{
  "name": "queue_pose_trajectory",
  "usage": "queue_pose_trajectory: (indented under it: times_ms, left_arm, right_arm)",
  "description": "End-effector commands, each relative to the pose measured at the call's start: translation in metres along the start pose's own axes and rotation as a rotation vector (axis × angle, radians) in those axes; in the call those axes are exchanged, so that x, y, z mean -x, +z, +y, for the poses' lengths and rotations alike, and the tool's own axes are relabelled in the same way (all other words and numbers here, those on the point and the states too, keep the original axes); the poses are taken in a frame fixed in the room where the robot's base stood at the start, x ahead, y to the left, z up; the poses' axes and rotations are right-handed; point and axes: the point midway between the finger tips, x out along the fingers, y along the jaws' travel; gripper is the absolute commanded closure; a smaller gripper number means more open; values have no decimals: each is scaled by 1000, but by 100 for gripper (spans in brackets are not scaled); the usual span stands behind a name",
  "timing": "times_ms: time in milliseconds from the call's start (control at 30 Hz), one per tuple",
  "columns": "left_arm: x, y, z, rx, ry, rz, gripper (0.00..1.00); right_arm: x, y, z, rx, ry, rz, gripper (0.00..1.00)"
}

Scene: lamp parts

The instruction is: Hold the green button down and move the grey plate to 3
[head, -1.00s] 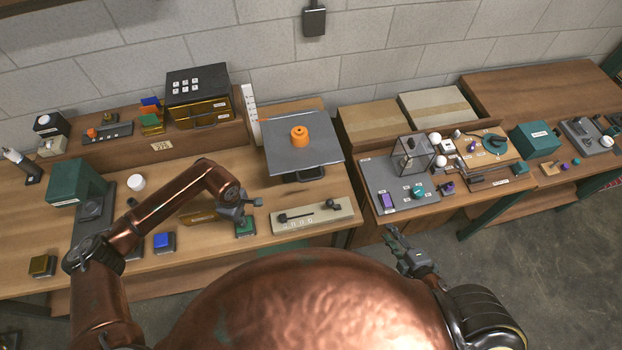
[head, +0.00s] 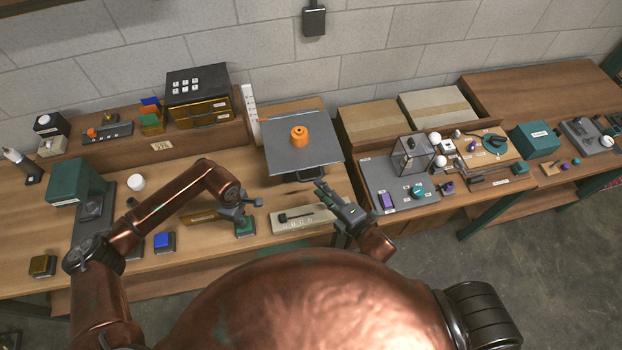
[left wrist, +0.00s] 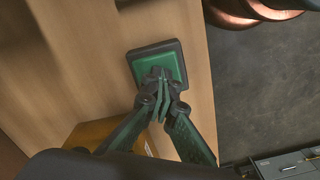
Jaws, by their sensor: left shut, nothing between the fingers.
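The green button (head: 245,229) is a small square on a dark base at the front of the left bench. My left gripper (head: 250,203) is shut and empty over it. In the left wrist view the tips of my left gripper (left wrist: 157,75) meet the top of the green button (left wrist: 165,62); how far it is pressed cannot be told. The grey plate (head: 285,160) is level and carries an orange cylinder (head: 299,135). A pale upright scale (head: 250,103) stands at its left. My right gripper (head: 322,188) is over the right end of a slotted slider panel (head: 290,224), covering that end.
A blue button (head: 163,241) and a yellow button (head: 42,265) lie further left on the bench. A drawer box (head: 197,95) stands behind. A grey board (head: 385,180) with small parts and a glass case (head: 412,155) is at right.

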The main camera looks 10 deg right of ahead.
Motion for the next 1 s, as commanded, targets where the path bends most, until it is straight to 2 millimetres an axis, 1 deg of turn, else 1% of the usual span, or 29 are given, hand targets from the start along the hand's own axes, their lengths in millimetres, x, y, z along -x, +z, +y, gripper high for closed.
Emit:
queue_pose_trajectory:
  times_ms: [33,200,300,400,533,767,1000]
  left_arm:
    - [-5,-5,-3,5,-8,10,100]
    - [-5,-5,-3,5,-7,10,100]
    - [-5,-5,-3,6,-7,10,100]
    - [-5,-5,-3,6,-7,11,100]
    - [-4,-6,-3,6,-7,11,100]
    - [-4,-6,-3,6,-7,11,100]
    - [-4,-5,-3,6,-7,11,100]
  right_arm:
    - [-11,0,1,-1,2,0,74]
    - [-40,0,0,-1,1,0,74]
    - [-51,0,0,-1,0,-1,74]
    - [-58,1,-2,-1,-2,-2,74]
    - [-62,1,-1,0,-2,-1,74]
    - [-62,1,-1,-1,-2,-1,75]
    - [-61,1,-1,-1,-2,-1,91]
